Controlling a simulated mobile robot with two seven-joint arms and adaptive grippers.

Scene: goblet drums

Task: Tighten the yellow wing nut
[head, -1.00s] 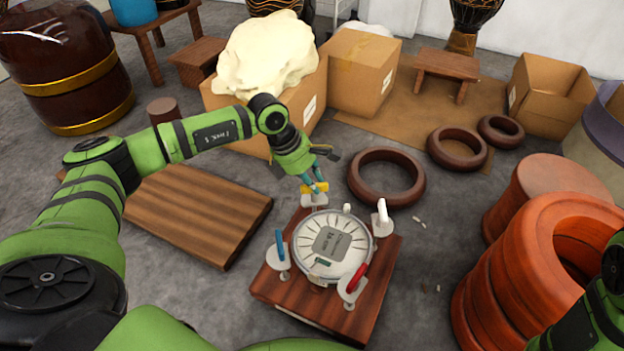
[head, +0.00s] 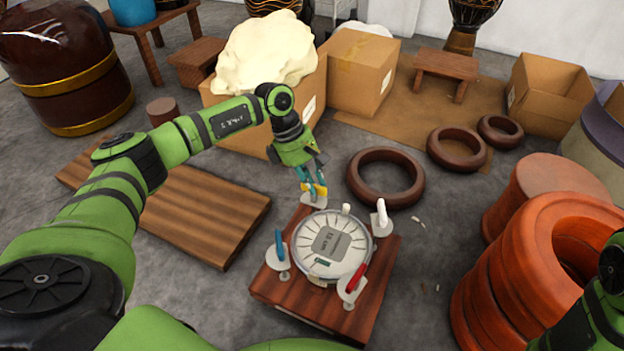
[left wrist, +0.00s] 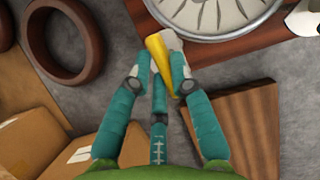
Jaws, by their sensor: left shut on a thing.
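The yellow wing nut (head: 318,190) sits on a white base at the far edge of the wooden board (head: 335,317). It also shows in the left wrist view as a yellow wing (left wrist: 158,58) between my fingers. My left gripper (head: 311,190) is shut on it from above; it also shows in the left wrist view (left wrist: 160,80). The round dial drum head (head: 345,262) lies on the board. A blue wing nut (head: 279,245), a red one (head: 357,277) and a white one (head: 382,212) stand around it. My right gripper's fingers are not in view.
A dark ring (head: 385,202) lies on the floor right of my left gripper. A cardboard box with a pale lump (head: 265,55) stands behind it. A wooden panel (head: 215,235) lies to the left. Stacked orange rings (head: 520,270) stand at the right.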

